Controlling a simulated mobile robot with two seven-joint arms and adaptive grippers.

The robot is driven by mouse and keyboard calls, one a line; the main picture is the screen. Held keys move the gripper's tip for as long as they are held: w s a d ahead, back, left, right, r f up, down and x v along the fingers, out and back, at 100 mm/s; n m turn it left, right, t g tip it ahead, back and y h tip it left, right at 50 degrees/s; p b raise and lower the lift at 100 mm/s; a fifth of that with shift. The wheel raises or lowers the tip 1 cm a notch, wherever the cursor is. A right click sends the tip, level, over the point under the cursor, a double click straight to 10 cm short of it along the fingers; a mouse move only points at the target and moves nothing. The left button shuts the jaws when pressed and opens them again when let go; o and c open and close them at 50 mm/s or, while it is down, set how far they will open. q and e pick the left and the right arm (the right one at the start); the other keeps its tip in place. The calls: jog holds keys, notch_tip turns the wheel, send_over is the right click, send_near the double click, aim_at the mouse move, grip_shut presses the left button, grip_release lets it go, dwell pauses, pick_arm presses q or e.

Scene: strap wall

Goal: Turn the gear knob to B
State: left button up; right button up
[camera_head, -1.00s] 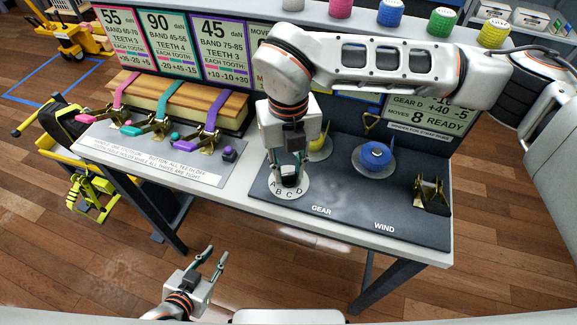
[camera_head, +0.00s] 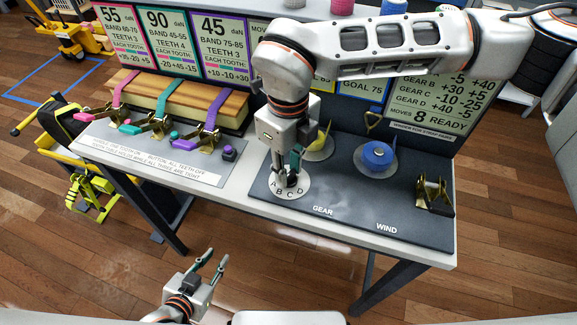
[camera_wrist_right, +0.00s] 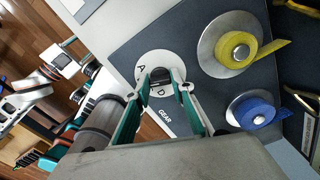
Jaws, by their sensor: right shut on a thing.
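The gear knob (camera_wrist_right: 161,76) is a small dark knob on a white round dial (camera_head: 303,190) lettered A, B, C and D, at the left end of the dark panel. My right gripper (camera_head: 288,180) points down over the dial, its fingers closed on the knob. In the right wrist view my right gripper's fingers (camera_wrist_right: 160,88) stand on either side of the knob and partly cover the letters. I cannot tell which letter the knob points to. My left gripper (camera_head: 213,262) is open and empty, in front of the bench.
A yellow strap reel (camera_head: 318,146) and a blue reel (camera_head: 377,156) sit behind and right of the dial. A brass ratchet (camera_head: 434,195) stands at the panel's right end. Three coloured straps with buckles and a dark button (camera_head: 229,153) are on the left.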

jog(key=shift+r, duration=0.1)
dwell(0.4)
jog(key=o, duration=1.1)
notch_tip(320, 180, up, 12)
